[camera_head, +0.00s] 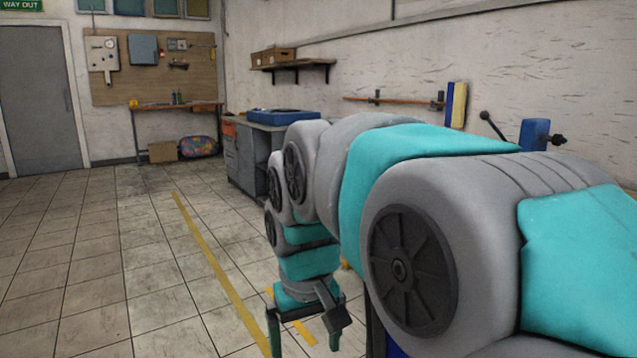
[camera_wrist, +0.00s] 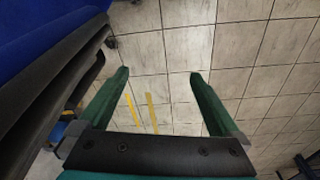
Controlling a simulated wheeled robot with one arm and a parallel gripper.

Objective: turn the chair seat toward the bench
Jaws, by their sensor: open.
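My gripper (camera_head: 303,338) hangs low over the tiled floor in the head view, and its fingers are apart. In the wrist view my gripper (camera_wrist: 158,75) is open, with only floor showing between the green fingers. A blue surface with black edges (camera_wrist: 40,28), which looks like part of the chair, fills the upper left of the wrist view, beside the left finger. I cannot tell which way the seat faces. In the head view my arm hides most of that area. A grey bench (camera_head: 247,150) stands along the right wall, and a wooden bench (camera_head: 165,107) stands at the back.
A blue tray-like object (camera_head: 283,117) lies on the grey bench. A cardboard box (camera_head: 162,151) and a colourful bag (camera_head: 198,146) sit under the back bench. A yellow line (camera_head: 215,268) crosses the floor. The floor at left, toward the grey door (camera_head: 40,95), is clear.

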